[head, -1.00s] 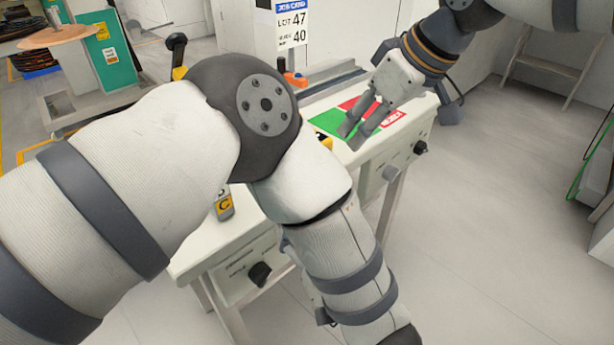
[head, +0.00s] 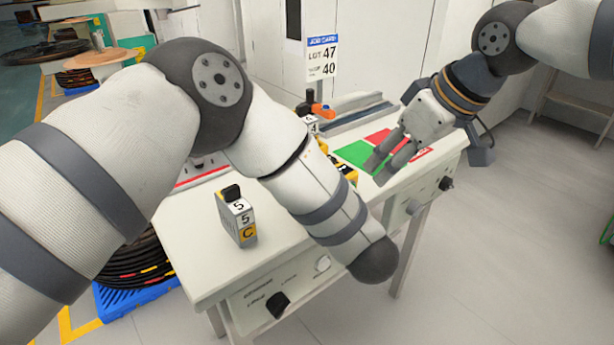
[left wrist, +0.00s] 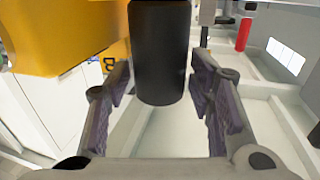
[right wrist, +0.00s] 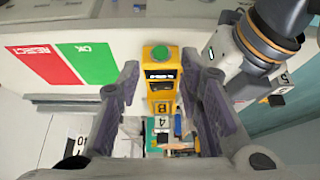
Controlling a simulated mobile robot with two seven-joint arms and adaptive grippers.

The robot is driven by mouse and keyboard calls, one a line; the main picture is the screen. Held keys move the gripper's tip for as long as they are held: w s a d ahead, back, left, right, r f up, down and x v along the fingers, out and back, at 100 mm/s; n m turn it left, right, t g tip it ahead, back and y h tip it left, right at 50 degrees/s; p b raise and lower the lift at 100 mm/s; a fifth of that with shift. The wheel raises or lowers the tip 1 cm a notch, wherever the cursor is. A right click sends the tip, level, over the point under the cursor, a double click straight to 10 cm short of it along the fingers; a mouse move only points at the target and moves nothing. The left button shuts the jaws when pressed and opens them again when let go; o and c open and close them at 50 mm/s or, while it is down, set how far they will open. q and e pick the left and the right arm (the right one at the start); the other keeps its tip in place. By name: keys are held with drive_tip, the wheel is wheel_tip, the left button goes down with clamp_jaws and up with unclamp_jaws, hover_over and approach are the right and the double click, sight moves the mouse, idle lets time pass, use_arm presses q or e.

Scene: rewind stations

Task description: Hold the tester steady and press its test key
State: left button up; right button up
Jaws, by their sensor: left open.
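My left gripper (left wrist: 160,85) is open, close beside a large yellow body (left wrist: 60,35). A dark cylinder (left wrist: 160,55) stands between its fingers; what it belongs to is unclear. The head view hides the left gripper.
The white bench (head: 205,255) has a green OK and red REJECT mat (head: 356,153) by my right gripper. A grey block marked 5 and C (head: 237,218) stands near its left front corner. A job card sign (head: 322,57) stands behind. Black coils lie on a blue pallet (head: 125,300).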

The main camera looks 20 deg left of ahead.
use_arm(q)
drive_tip(key=c, duration=1)
clamp_jaws()
use_arm(e)
drive_tip(key=shift+c, duration=1.1)
clamp_jaws()
